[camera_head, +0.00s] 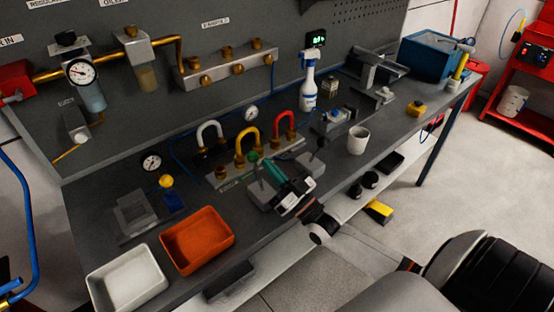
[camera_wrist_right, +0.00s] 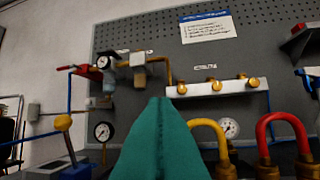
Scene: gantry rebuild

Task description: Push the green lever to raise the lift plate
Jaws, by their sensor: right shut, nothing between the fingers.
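The green lever knob (camera_head: 254,157) stands on a grey block on the bench, in front of the coloured shackle-like loops. My right gripper (camera_head: 271,171), with teal fingers, comes in from the lower right and is shut and empty. Its tips are close to the lever, just right of and below the knob; I cannot tell whether they touch. In the right wrist view the teal fingers (camera_wrist_right: 161,104) fill the lower middle, and the green lever is not visible. I cannot tell for certain which part is the lift plate. My left gripper is not in view.
A black-knobbed lever (camera_head: 320,144) stands right of my gripper. Yellow (camera_head: 238,148) and red (camera_head: 275,124) loops stand behind. An orange tray (camera_head: 197,238) and a white tray (camera_head: 127,279) sit at left. A white cup (camera_head: 358,140) and a spray bottle (camera_head: 308,85) stand right.

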